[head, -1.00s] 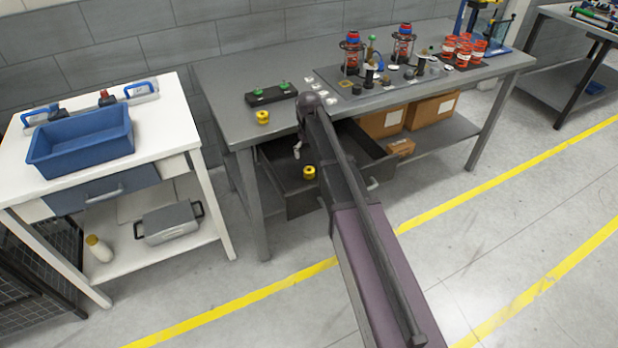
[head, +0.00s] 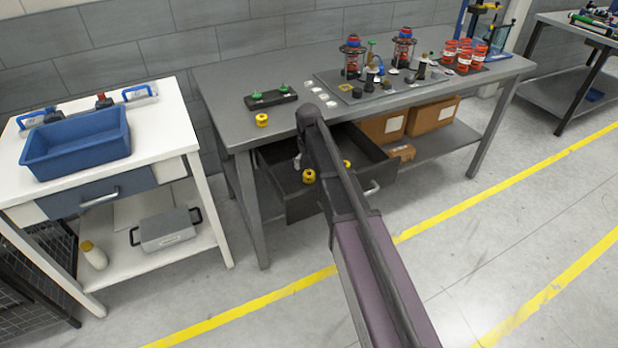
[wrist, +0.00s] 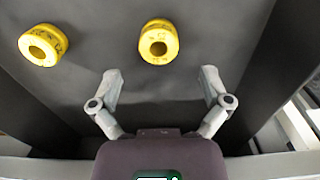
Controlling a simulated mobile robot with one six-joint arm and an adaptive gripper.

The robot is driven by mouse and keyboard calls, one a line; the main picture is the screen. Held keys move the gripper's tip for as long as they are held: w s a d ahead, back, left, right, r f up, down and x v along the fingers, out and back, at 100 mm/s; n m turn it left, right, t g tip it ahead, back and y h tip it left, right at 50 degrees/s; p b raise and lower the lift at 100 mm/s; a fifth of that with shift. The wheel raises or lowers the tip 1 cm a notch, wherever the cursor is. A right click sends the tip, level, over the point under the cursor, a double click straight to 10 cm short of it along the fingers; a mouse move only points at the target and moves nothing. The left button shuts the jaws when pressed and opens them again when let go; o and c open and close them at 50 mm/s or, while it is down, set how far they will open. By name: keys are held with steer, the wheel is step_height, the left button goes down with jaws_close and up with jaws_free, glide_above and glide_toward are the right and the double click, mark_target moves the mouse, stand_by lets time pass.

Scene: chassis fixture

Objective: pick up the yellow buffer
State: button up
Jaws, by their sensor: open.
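Two yellow ring-shaped buffers lie on the dark floor of the open drawer (head: 300,204). In the wrist view one buffer (wrist: 158,29) is at top centre and the other (wrist: 54,36) at top left. In the head view they show as a yellow buffer (head: 309,176) and another (head: 347,164) partly hidden by my arm. A third yellow buffer (head: 262,120) stands on the grey bench top. My gripper (wrist: 160,75) is open and empty, its fingers spread below the centre buffer in the wrist picture, apart from it. The head view mostly hides my gripper behind the arm.
The grey bench (head: 222,112) carries a black block with green knobs (head: 271,98) and several fixture parts. Cardboard boxes (head: 432,116) sit on its lower shelf. The drawer walls surround the buffers. A white table with a blue bin (head: 78,146) stands left.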

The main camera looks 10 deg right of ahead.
mark_target(309, 175)
steer(key=shift+f, duration=0.2)
steer(key=shift+s+d+f+b, duration=0.1)
steer(key=shift+f+b, duration=2.35)
steer(key=shift+b, duration=0.1)
steer(key=c, duration=1.2)
